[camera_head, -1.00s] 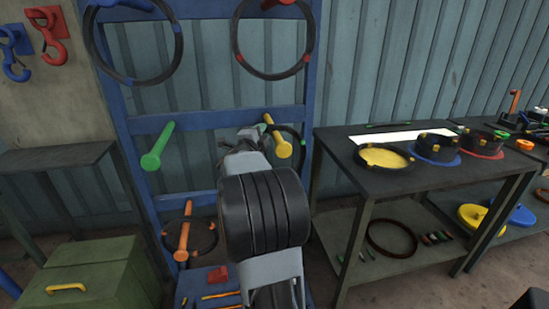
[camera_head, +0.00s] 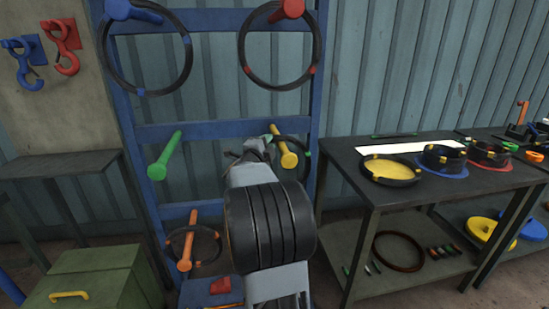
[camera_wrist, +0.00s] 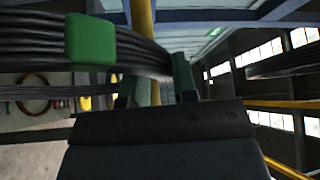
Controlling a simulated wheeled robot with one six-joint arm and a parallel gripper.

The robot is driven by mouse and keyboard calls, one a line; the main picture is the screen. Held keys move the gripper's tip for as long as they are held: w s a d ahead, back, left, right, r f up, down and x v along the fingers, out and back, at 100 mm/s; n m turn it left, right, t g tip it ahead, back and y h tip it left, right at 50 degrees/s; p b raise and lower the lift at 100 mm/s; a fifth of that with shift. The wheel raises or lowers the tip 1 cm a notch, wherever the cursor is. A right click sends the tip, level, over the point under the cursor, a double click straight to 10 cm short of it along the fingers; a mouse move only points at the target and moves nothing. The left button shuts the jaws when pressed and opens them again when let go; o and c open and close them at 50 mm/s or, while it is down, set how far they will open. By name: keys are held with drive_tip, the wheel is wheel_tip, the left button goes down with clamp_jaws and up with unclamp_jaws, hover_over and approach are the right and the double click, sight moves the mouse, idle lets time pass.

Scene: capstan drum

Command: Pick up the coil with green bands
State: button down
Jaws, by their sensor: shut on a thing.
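The coil with green bands (camera_head: 305,170) is a black ring hanging at the yellow peg (camera_head: 284,147) on the blue rack (camera_head: 225,128). My arm hides part of the coil in the head view. In the wrist view the coil (camera_wrist: 40,42) is a thick bundle of dark strands with a green band (camera_wrist: 90,40), next to a yellow post. My gripper (camera_wrist: 157,85) is shut on the coil's strands, right of that band. In the head view my gripper (camera_head: 258,145) is beside the yellow peg.
Coils with blue bands (camera_head: 145,92) and red bands (camera_head: 309,72) hang above. An empty green peg (camera_head: 163,155) is at left, and an orange peg (camera_head: 188,240) holds a coil below. A dark bench (camera_head: 430,190) stands close at right. A green box (camera_head: 95,285) is at lower left.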

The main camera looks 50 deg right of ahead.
drive_tip(key=s+a+r, duration=0.3)
drive_tip(key=s+a, duration=0.8)
drive_tip(key=s, duration=0.2)
drive_tip(key=shift+s+a+r, duration=0.25)
drive_tip(key=shift+s+a, duration=0.05)
drive_tip(key=shift+s, duration=0.05)
idle(0.6)
idle(0.3)
